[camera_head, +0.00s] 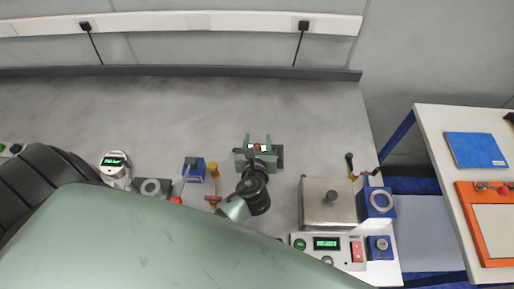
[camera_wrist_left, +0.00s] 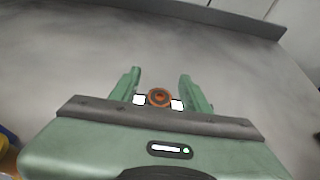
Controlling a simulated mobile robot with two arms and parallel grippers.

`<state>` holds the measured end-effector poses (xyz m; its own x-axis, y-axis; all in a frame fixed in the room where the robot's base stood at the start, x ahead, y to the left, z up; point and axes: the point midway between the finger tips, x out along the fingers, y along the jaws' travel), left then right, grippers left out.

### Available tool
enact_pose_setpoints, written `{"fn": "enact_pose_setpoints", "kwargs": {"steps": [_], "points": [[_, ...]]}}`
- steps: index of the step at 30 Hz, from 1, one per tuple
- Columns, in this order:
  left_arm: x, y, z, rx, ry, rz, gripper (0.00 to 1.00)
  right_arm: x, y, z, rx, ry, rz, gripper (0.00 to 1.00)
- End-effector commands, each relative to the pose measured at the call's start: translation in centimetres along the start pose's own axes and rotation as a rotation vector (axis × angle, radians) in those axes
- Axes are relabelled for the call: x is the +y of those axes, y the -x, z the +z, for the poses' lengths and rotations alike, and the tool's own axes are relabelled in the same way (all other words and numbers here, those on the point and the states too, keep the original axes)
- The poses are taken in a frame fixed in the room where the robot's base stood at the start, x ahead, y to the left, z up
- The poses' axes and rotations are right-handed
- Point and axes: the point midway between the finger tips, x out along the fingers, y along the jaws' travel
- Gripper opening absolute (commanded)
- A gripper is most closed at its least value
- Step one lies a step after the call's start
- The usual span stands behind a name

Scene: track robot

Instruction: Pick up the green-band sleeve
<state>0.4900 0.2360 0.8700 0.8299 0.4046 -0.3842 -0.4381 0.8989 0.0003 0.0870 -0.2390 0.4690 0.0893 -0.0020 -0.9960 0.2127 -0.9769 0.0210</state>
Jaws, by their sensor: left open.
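My left gripper (camera_head: 257,141) is over the grey bench, its two green fingers apart. It also shows in the left wrist view (camera_wrist_left: 160,80). A small round copper-orange piece with a dark centre (camera_wrist_left: 159,97) sits between the white finger pads, very close to both; it also shows in the head view (camera_head: 257,147). I cannot tell whether the pads touch it. No green band shows on it, so I cannot tell whether it is the green-band sleeve. Its lower part is hidden by the gripper. My right gripper is not in view.
A metal box (camera_head: 328,211) and a control panel (camera_head: 328,246) stand right of the gripper. The bench top (camera_head: 180,105) behind is clear.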

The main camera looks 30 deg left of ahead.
Motion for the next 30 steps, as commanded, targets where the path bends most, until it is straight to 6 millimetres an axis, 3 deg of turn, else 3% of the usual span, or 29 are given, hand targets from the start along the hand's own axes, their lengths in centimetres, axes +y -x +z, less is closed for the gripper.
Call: {"fn": "enact_pose_setpoints", "kwargs": {"steps": [8, 12, 13, 23, 30], "points": [[0.0, -0.3, -0.1, 0.001, 0.000, -0.001, 0.44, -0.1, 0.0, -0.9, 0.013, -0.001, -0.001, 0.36], [0.0, -0.3, -0.1, 0.001, 0.000, 0.000, 0.05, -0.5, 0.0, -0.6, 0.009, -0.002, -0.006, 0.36], [0.0, -0.3, -0.1, 0.001, 0.000, 0.000, 0.00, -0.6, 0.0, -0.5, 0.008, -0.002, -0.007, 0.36], [0.0, -0.2, 0.1, -0.001, 0.000, 0.000, 0.00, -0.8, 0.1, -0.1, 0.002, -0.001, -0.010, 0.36], [0.0, 0.7, 2.4, -0.004, 0.002, -0.001, 0.00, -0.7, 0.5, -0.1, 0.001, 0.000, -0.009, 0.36]]}}
